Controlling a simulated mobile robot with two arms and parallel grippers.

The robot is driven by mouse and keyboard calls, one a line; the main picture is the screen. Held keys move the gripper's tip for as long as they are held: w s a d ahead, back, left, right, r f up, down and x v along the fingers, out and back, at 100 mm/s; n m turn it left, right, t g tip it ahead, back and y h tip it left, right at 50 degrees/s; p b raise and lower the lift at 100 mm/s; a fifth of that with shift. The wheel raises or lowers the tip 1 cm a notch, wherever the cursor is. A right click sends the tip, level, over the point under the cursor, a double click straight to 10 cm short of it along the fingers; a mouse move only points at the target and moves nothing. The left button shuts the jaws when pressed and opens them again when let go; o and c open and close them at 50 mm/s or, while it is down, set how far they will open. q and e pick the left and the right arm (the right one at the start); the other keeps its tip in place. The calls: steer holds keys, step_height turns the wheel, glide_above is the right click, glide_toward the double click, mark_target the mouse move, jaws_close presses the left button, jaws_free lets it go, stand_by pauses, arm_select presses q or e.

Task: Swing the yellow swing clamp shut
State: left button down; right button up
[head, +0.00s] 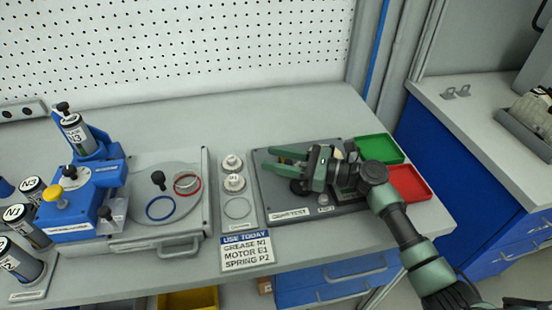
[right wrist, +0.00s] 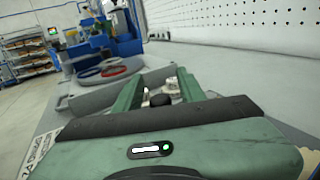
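A yellow round knob (head: 54,193) stands on the blue fixture (head: 85,205) at the left of the bench. It is the only yellow part I see on that fixture; I cannot make out a clamp arm or whether it is swung open or shut. My right gripper (head: 281,158) is far to the right of it, above the grey test station (head: 345,212), with its fingers pointing left. In the right wrist view the fingers (right wrist: 158,88) are apart, with a black knob (right wrist: 160,99) visible between them, not clearly touching. My left gripper is not in view.
A grey plate (head: 190,215) with a blue ring and a red ring lies between fixture and test station. Labelled canisters (head: 28,228) stand at the left edge. A green tray (head: 380,149) and a red tray (head: 408,184) are at the right. A pegboard (head: 200,45) backs the bench.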

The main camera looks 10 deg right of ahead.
steer(key=b+v, duration=0.1)
steer(key=v, duration=0.6)
steer(key=shift+f, duration=0.1)
steer(key=shift+s+d, duration=0.2)
steer(key=shift+d, duration=0.15)
steer(key=shift+c, duration=0.3)
